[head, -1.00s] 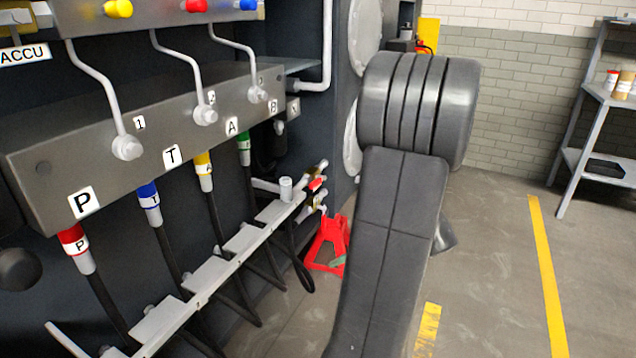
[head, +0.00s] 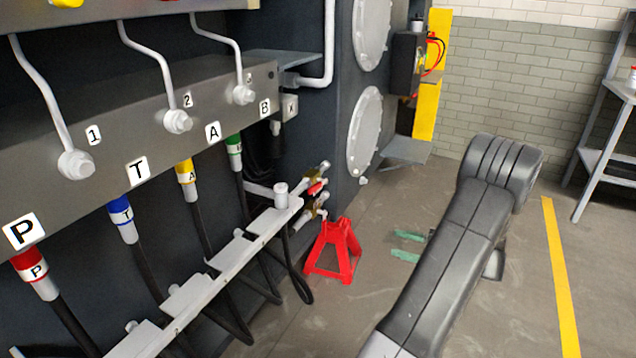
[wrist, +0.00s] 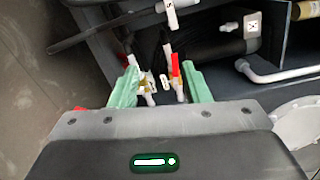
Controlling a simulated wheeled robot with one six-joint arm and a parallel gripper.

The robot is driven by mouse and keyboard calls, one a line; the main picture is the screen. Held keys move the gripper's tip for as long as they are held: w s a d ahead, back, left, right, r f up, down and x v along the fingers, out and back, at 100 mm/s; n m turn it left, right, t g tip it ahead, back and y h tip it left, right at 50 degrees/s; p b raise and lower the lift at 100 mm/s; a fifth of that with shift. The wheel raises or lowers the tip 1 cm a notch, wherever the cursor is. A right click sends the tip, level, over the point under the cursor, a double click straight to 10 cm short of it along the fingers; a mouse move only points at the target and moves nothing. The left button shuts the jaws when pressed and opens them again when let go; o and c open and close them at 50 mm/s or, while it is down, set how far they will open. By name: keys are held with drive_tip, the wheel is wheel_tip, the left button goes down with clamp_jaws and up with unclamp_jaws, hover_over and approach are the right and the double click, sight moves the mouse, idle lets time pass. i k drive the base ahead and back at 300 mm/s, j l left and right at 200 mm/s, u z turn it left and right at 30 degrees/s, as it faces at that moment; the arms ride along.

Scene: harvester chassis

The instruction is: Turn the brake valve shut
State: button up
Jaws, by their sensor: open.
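Two small brass valves with red handles sit at the right end of the hose rail in the head view. The upper valve (head: 316,178) and the lower valve (head: 314,205) are close together. In the wrist view they show as a left valve (wrist: 146,84) and a right valve (wrist: 176,72), with small white tags I cannot read, so I cannot tell which is the brake valve. My gripper (wrist: 161,88) is open, its two green fingers apart, with the valves between them in the picture. In the head view my gripper (head: 406,245) is well right of the valves, mostly behind my arm.
A red jack stand (head: 333,250) stands on the floor below the valves. The grey manifold block (head: 215,110) with levers and hoses is at left. Round covers (head: 366,132) are on the chassis wall. A shelf (head: 600,130) stands at right. Floor between is clear.

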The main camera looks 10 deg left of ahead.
sight(315, 187)
drive_tip(key=i+j, duration=0.3)
drive_tip(key=j, duration=0.15)
drive_tip(key=i+j, duration=0.3)
drive_tip(key=i+j+z, duration=0.05)
drive_tip(key=j, duration=0.05)
